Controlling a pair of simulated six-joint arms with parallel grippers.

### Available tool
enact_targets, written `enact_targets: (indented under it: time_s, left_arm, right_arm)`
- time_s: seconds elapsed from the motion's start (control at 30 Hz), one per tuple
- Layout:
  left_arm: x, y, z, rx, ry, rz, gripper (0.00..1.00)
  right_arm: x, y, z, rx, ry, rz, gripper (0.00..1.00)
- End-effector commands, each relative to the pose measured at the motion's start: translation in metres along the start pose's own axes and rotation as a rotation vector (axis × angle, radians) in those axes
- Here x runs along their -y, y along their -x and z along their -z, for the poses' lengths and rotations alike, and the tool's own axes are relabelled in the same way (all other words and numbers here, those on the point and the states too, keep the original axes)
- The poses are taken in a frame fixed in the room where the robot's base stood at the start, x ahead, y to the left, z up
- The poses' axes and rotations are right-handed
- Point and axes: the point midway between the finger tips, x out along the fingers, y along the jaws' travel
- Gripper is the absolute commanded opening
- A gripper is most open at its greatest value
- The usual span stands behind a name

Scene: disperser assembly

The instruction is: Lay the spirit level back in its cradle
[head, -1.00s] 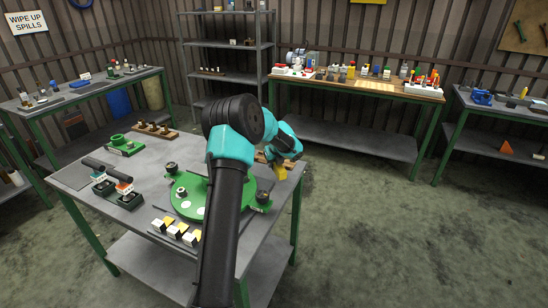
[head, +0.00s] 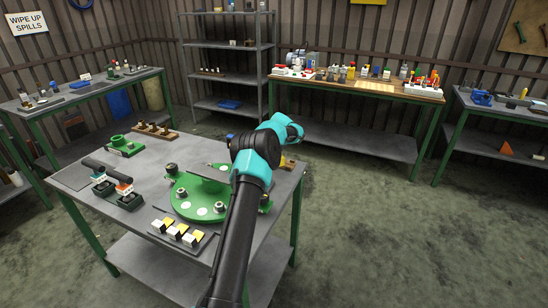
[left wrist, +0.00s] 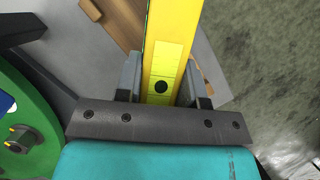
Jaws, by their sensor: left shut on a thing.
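The yellow spirit level (left wrist: 167,50) stands out from between the fingers of my left gripper (left wrist: 160,80) in the left wrist view. The gripper is shut on it, with a dark round mark near the held end. A brown wooden piece (left wrist: 118,22), which looks like the cradle, lies below and left of the level, at the table's edge. I cannot tell whether they touch. In the head view my arm hides the gripper and most of the level at the table's right end. My right gripper is not in view.
The green round disperser plate (head: 190,210) is on the table (head: 75,178), left of my arm; its edge also shows in the left wrist view (left wrist: 40,120). A tray of white and yellow blocks (head: 180,233) sits in front. Bare floor lies right of the table.

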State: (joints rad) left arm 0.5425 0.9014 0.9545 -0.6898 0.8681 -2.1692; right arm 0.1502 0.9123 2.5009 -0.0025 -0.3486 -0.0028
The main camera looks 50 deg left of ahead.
Motion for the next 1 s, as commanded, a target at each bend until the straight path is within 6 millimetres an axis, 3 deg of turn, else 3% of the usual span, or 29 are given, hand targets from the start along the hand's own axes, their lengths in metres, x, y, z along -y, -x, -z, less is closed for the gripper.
enact_targets:
  time_s: [0.47, 0.8, 1.0]
  left_arm:
    - [0.002, -0.003, -0.005, 0.000, 0.000, 0.002, 0.00]
    - [0.003, -0.033, 0.007, 0.001, -0.001, 0.002, 0.00]
    - [0.003, -0.034, 0.008, 0.001, 0.000, 0.002, 0.00]
  right_arm:
    - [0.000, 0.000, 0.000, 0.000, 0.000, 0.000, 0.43]
    - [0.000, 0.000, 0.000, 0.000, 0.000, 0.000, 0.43]
    - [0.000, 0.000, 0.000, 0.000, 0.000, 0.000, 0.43]
